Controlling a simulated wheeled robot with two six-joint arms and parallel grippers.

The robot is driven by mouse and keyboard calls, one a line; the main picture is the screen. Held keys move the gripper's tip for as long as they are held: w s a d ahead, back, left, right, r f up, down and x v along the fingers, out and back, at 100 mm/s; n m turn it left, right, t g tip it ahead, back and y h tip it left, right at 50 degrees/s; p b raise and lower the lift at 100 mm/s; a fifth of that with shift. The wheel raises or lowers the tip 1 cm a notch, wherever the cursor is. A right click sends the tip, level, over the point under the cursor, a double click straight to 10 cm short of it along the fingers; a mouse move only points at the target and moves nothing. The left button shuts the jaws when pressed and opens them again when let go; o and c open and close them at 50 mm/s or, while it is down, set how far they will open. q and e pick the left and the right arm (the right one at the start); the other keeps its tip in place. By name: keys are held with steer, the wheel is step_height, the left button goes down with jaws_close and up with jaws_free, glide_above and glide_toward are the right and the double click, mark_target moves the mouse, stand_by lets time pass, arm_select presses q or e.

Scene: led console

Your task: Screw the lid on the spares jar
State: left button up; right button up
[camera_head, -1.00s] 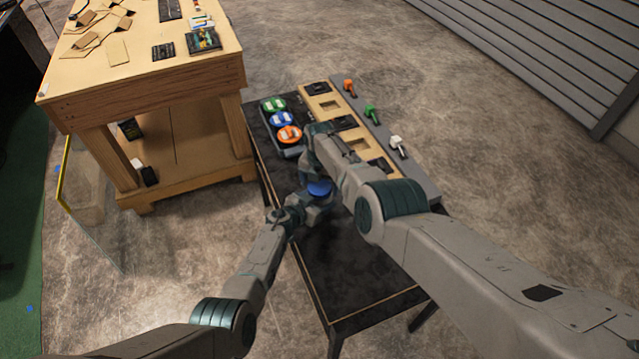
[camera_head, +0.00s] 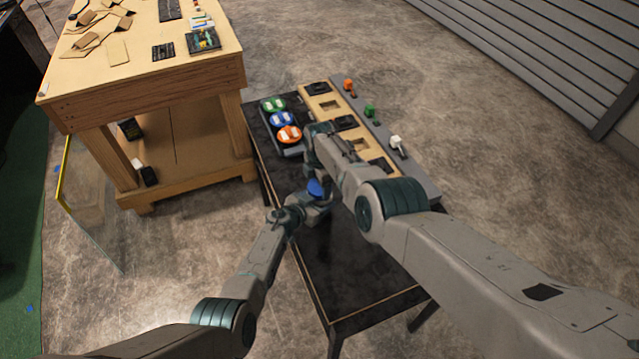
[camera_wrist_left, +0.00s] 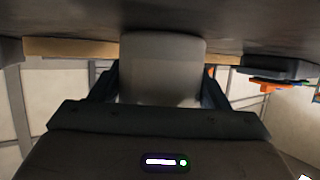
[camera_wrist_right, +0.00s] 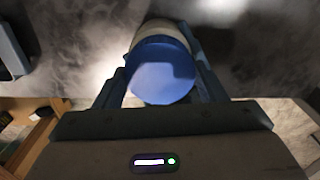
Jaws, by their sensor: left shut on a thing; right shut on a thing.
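The blue lid (camera_head: 316,187) shows between my two grippers in the head view, over the black table. In the right wrist view the lid (camera_wrist_right: 162,72) fills the gap between the fingers of my right gripper (camera_wrist_right: 160,92), which is shut on it. A pale jar wall (camera_wrist_right: 158,27) shows just beyond the lid's edge. My left gripper (camera_head: 303,210) is shut on the jar, a pale grey body (camera_wrist_left: 162,70) between its fingers in the left wrist view. The arms hide most of the jar in the head view. I cannot tell whether the lid is seated on it.
A tray with green, blue and orange round pieces (camera_head: 282,120) stands at the far left of the black table (camera_head: 345,270). A wooden console panel (camera_head: 325,103) and a grey strip with levers (camera_head: 396,143) lie behind my right arm. A wooden workbench (camera_head: 150,75) stands left.

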steer(key=m, duration=0.5)
steer(key=o, duration=1.1)
steer(key=shift+r, duration=0.1)
steer(key=shift+r, duration=2.15)
steer(key=shift+c, duration=0.4)
step_height(320, 180, up, 2)
steer(key=n, duration=0.4)
steer(key=shift+n, duration=0.3)
steer(key=n, duration=0.2)
steer(key=r+n, duration=0.1)
steer(key=shift+r+n, duration=0.25)
steer(key=shift+n, duration=0.15)
